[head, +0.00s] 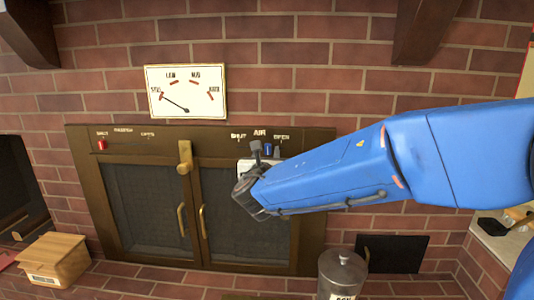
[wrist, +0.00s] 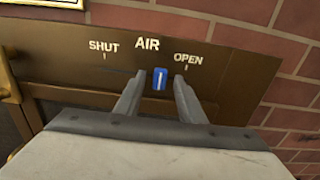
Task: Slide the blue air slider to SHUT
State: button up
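The blue air slider (wrist: 160,79) is a small upright tab with a white line on the brown metal strip under the word AIR. It stands between the SHUT mark on the left and the OPEN mark on the right, nearer OPEN. My gripper (wrist: 158,82) is open, with one finger to each side of the slider; gaps show on both sides. I cannot tell how far the fingertips are from the strip. In the head view the slider (head: 268,150) shows between the fingers of my gripper (head: 266,151), whose arm comes in from the right.
A red slider (head: 102,145) sits at the left of the same strip, by its SHUT mark. A brass latch (head: 185,156) and two handles are on the mesh doors below. A dial gauge (head: 187,91) hangs above. A lidded canister (head: 342,273) stands below my arm.

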jog(key=shift+w, duration=0.15)
grip_shut()
send_near(237, 146)
jog(key=w, duration=0.5)
jog(key=shift+w+d, duration=0.2)
jog(key=shift+d, duration=0.05)
grip_release()
jog(key=shift+a, duration=0.15)
jog(key=s, duration=1.7)
jog(key=shift+s+a, duration=0.2)
jog(key=shift+a, duration=0.05)
